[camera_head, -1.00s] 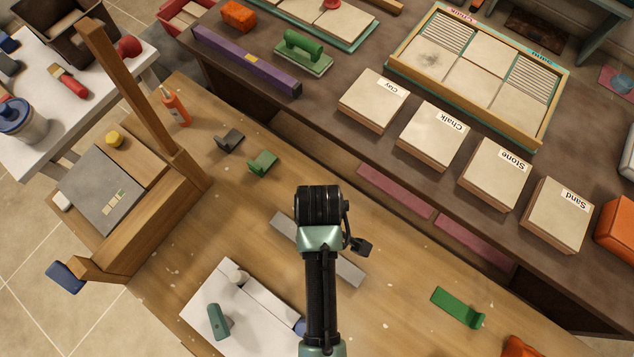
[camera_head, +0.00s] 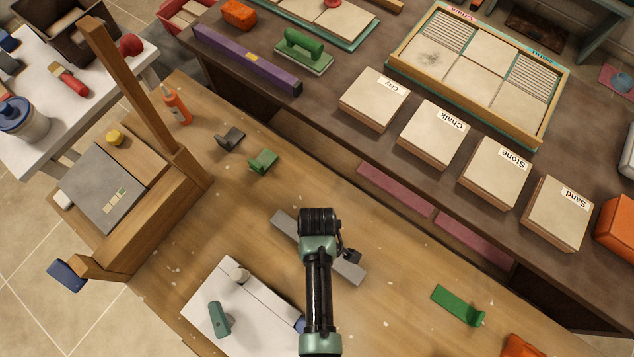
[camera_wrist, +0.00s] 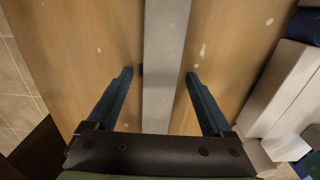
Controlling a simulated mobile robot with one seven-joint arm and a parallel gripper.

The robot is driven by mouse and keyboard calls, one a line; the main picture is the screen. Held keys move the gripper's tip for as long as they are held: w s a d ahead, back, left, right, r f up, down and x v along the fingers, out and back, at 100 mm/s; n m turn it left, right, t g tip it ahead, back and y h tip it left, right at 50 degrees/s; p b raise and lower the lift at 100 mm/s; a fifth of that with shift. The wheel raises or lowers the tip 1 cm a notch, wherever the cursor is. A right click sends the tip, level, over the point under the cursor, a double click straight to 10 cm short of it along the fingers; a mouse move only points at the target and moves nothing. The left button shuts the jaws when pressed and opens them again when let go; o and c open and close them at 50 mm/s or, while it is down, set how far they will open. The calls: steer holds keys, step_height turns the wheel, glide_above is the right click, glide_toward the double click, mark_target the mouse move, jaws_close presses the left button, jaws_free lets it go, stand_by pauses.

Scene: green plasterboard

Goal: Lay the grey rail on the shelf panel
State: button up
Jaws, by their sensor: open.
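The grey rail (camera_head: 348,268) is a long flat bar lying slantwise on the wooden workbench, partly hidden under my arm. In the wrist view the rail (camera_wrist: 166,60) runs lengthwise between the two blue fingers of my gripper (camera_wrist: 159,73). My gripper is open, with a gap between each finger and the rail. A white panel (camera_head: 217,288), which may be the shelf panel, lies on the bench left of and nearer than the rail. It also shows at the right of the wrist view (camera_wrist: 284,85).
On the white panel are a green-handled tool (camera_head: 219,319) and a small white cylinder (camera_head: 239,273). A green bracket (camera_head: 458,306) lies to the right. A wooden stand (camera_head: 150,215) with a tall post rises at the left. Bare bench surrounds the rail.

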jaws_close()
stand_by(0.4)
steer(key=shift+r, duration=0.15)
